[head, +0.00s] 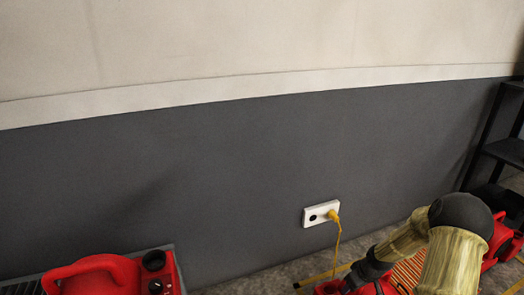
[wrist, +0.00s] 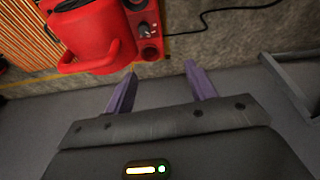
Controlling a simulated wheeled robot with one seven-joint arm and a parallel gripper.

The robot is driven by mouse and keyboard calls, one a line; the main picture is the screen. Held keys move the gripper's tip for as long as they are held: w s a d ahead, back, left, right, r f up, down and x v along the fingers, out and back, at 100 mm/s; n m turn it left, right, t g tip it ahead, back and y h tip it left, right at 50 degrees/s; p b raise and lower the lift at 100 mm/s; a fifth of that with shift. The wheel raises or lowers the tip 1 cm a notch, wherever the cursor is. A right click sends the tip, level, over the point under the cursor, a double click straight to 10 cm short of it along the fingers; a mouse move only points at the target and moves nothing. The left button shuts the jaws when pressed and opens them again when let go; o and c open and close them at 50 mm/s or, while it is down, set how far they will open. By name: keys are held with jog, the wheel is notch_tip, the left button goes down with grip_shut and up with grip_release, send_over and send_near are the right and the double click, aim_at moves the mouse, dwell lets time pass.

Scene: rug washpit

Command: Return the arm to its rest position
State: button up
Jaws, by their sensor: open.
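My gripper (wrist: 161,69) shows in the wrist view with its two purple fingers apart and nothing between them. Its fingers point toward a concrete-like strip and a grey surface. In the head view my arm, with pale straw-coloured links and a black round joint, bends at the lower right; I cannot make out the fingers there.
A red machine (wrist: 97,38) with knobs is near my gripper's upper left, beside orange slats (wrist: 25,35). A dark frame (wrist: 290,85) is at right. A wall socket (head: 316,213) holds a yellow plug. Black shelving (head: 505,150) stands right.

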jog(key=s+a+r+m+p, duration=0.1)
jog(key=s+a+r+m, duration=0.1)
jog(key=s+a+r, duration=0.45)
jog(key=s+a+r+m+h+p, duration=0.1)
jog(key=s+a+r, duration=0.3)
jog(key=s+r, duration=0.45)
jog(key=s+a+r+m+p, duration=0.1)
jog(key=s+a+r+m, duration=0.1)
jog(key=s+a+r, duration=0.6)
jog(key=w+d+r+p, duration=0.1)
jog(key=w+r+p, duration=0.1)
jog(key=r+p, duration=1.6)
jog(key=w+d+r+p, duration=0.1)
jog(key=r+p, duration=1.8)
jog(key=r, duration=0.2)
jog(key=shift+w+d, duration=0.25)
jog(key=shift+w, duration=0.1)
